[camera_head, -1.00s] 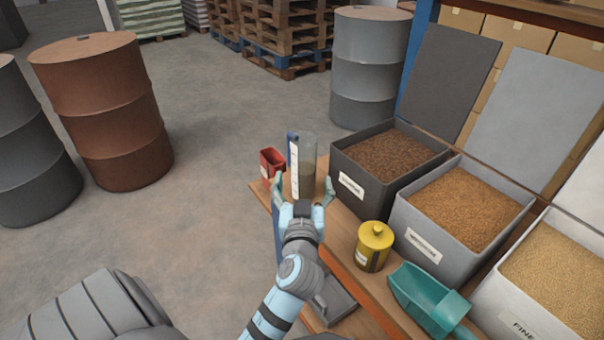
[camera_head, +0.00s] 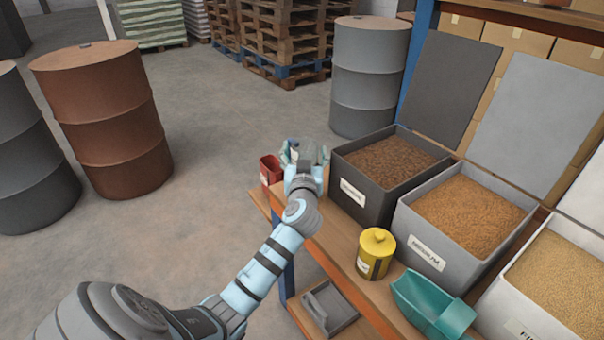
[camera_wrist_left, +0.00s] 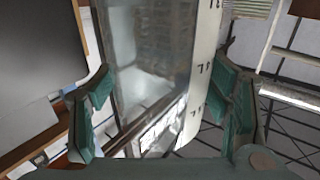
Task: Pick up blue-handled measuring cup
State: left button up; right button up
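The measuring cup (camera_head: 310,153) is a tall clear vessel at the far end of the wooden bench, mostly hidden by my left gripper (camera_head: 304,158) in the head view. In the left wrist view the clear cup (camera_wrist_left: 150,55), with a white marked strip on its right side, stands between the two teal fingers of my left gripper (camera_wrist_left: 162,95). The fingers are spread, one on each side, and do not appear closed on it. Its blue handle is hardly visible now. My right gripper is not in view.
A red scoop (camera_head: 270,170) stands just left of the cup. A dark bin (camera_head: 368,200) of brown grain is close on the right. A yellow canister (camera_head: 375,254), a teal scoop (camera_head: 425,298) and a grey bin (camera_head: 425,245) are nearer. Open floor lies left.

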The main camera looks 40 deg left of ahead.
pick_arm(q)
jog(key=c, duration=1.2)
